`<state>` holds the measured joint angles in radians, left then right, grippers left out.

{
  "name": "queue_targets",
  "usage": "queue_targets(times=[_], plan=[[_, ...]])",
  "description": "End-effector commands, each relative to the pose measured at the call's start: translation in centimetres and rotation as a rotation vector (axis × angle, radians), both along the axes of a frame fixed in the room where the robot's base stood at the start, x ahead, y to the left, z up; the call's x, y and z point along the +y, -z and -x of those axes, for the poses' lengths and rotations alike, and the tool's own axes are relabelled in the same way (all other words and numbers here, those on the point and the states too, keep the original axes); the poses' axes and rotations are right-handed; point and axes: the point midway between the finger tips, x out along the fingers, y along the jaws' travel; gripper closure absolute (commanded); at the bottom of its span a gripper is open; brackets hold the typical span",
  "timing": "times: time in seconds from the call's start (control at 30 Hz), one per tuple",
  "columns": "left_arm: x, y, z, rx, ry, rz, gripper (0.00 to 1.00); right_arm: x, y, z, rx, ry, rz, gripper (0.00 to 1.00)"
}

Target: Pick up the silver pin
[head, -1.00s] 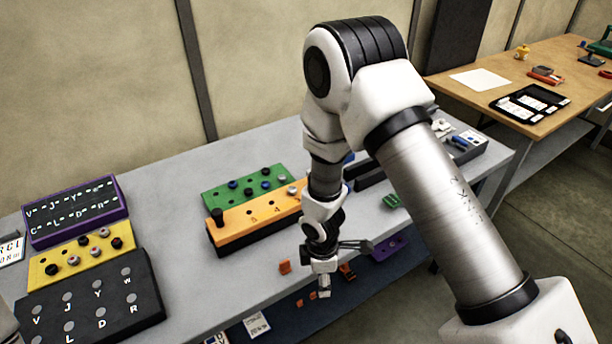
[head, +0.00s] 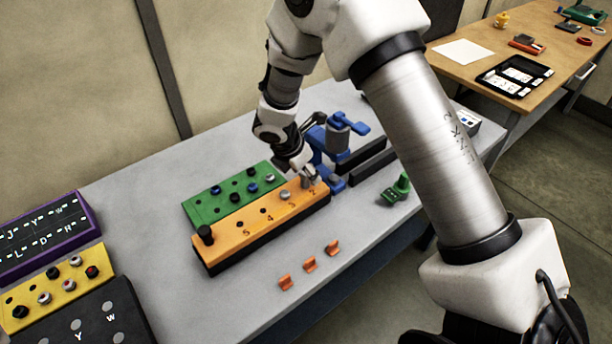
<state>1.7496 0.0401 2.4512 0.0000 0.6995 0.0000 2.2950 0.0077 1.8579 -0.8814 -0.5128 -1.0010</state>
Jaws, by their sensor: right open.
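A silver pin (head: 285,194) stands in the orange block (head: 265,222), toward its right end. Another silver-topped pin (head: 270,180) stands in the green block (head: 205,211) behind it. My right gripper (head: 309,181) is open, pointing down at the right end of the orange block, just right of the silver pin there. It partly covers that end of the block, and I cannot tell whether a pin is between its fingers. My left gripper is not in view.
A blue clamp-like fixture (head: 322,150) stands right behind my right gripper. Several orange clips (head: 310,264) lie in front of the orange block. A green piece (head: 396,189) is at the right. A yellow block (head: 58,285) with pins is at the left.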

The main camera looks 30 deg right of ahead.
Motion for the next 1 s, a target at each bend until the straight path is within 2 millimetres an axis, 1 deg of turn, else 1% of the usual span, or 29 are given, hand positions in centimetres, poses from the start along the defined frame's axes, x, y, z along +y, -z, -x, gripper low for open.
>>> queue_targets(times=[0.03, 0.1, 0.13, 0.2, 0.37, 0.4, 0.43, 0.47, 0.5, 0.53, 0.57, 0.87, 1.0], plan=[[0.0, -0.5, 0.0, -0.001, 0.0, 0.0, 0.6, -0.4, 0.9, 0.1, 0.006, 0.0, -0.001, 0.44], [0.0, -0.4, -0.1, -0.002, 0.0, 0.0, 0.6, -0.8, 2.1, 0.0, 0.004, 0.002, -0.002, 0.44], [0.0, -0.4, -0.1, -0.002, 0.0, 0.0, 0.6, -1.0, 2.4, -0.1, 0.004, 0.0, -0.001, 0.44], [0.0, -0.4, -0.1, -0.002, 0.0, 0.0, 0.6, -1.1, 2.8, -0.2, 0.002, 0.002, -0.002, 0.44], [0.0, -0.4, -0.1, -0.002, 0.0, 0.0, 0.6, -1.1, 2.9, -0.2, 0.0, 0.001, -0.001, 0.44], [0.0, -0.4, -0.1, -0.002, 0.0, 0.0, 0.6, -1.1, 2.9, -0.2, 0.001, 0.001, -0.001, 0.51], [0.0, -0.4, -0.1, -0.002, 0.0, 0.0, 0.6, -1.1, 2.8, -0.2, 0.001, 0.001, -0.001, 0.61], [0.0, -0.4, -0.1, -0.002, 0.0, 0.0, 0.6, -1.1, 2.8, -0.2, 0.001, 0.001, -0.001, 0.72], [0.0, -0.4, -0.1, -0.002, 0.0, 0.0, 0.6, -1.1, 2.8, -0.2, 0.001, 0.001, -0.001, 0.86], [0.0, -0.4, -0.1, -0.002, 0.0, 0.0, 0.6, -1.1, 2.8, -0.2, 0.001, 0.001, -0.001, 0.97], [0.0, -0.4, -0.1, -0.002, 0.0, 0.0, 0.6, -1.1, 2.8, -0.2, 0.001, 0.001, -0.001, 1.0], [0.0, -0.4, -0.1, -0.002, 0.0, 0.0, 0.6, -1.1, 2.8, -0.2, 0.002, 0.002, -0.002, 1.0], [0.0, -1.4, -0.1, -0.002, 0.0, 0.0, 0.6, -0.9, 1.8, -0.1, 0.002, 0.002, -0.002, 1.0]])
